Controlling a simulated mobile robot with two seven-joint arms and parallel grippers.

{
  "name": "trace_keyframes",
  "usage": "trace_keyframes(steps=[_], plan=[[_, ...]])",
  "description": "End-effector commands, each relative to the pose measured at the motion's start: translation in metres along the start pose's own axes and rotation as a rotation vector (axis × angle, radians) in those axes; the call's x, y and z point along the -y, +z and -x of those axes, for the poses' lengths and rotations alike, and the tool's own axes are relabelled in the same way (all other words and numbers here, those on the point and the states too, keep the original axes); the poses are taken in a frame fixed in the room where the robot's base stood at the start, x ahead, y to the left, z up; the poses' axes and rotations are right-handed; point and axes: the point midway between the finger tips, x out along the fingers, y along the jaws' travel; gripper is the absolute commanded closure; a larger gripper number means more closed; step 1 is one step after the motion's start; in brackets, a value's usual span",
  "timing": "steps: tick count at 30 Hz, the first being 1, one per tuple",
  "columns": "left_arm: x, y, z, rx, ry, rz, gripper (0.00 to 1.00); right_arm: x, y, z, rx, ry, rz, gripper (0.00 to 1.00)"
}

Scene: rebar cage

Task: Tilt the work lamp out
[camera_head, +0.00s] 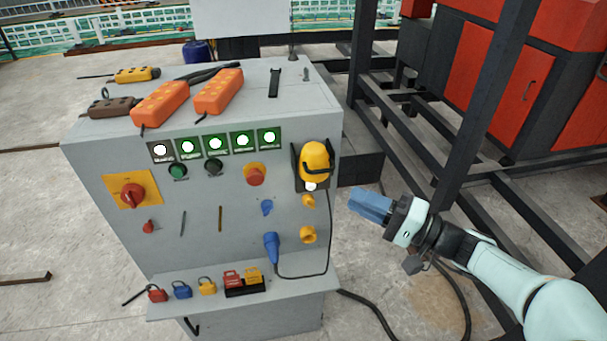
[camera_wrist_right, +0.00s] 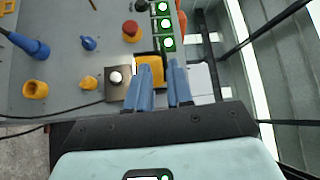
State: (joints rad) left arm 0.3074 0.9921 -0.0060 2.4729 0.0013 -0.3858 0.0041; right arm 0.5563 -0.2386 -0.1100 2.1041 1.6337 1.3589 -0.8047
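The work lamp (camera_head: 316,160) is a yellow, rounded head in a dark bracket at the right edge of the grey cabinet's front. In the right wrist view the yellow lamp (camera_wrist_right: 149,68) is partly hidden behind my fingers. A round white light (camera_head: 311,186) on a plate shows just below it. My right gripper (camera_head: 368,205) is to the right of the cabinet, lower than the lamp and apart from it in the head view. Its two blue fingers (camera_wrist_right: 163,68) have a narrow, empty gap between them. My left gripper is not in view.
The grey cabinet (camera_head: 95,168) carries a red rotary switch (camera_head: 132,195), a blue plug (camera_head: 272,248) with a cable, and yellow sockets (camera_head: 308,235). Orange pendants (camera_head: 218,92) lie on top. Dark steel posts (camera_head: 485,95) stand to the right. A lower shelf holds several padlocks.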

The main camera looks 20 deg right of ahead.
Motion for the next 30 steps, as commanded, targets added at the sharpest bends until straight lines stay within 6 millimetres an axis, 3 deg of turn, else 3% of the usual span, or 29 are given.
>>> trace_keyframes(steps=[3,7,21,30], plan=[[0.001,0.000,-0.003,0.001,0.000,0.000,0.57,-0.001,-0.013,0.008,-0.072,-0.019,0.028,0.79],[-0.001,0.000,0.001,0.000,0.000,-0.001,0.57,0.001,-0.016,-0.002,-0.079,-0.025,0.032,0.79],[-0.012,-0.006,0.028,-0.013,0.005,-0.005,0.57,0.005,-0.022,-0.096,-0.074,-0.025,0.030,0.79],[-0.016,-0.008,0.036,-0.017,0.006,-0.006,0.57,0.004,-0.024,-0.123,-0.076,-0.023,0.030,0.79]])
